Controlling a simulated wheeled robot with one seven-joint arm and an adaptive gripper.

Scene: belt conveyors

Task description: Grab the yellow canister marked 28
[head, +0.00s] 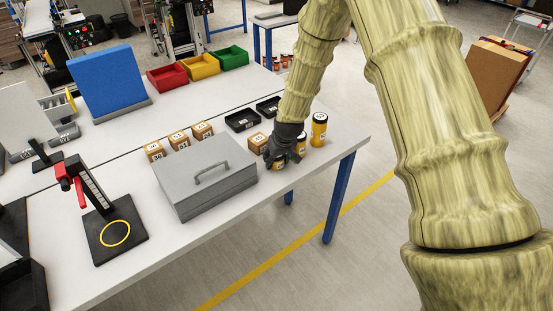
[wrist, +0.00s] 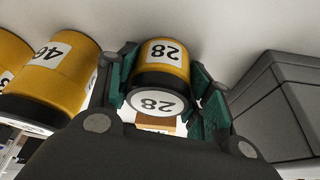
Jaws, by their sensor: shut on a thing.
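The yellow canister marked 28 (wrist: 165,55) has a black band and a white end label reading 28. In the wrist view it sits between the green-padded fingers of my gripper (wrist: 163,95), which is shut on it. In the head view my gripper (head: 283,160) is at the right end of the white table, between the grey box and the other canisters. It mostly hides the canister (head: 279,165) there. I cannot tell whether the canister touches the table.
Yellow canisters, one marked 46 (wrist: 60,65), stand close beside my gripper; they also show in the head view (head: 318,130). A grey box with a handle (head: 210,175) is on the other side. Wooden cubes (head: 179,140) and black trays (head: 242,120) lie behind.

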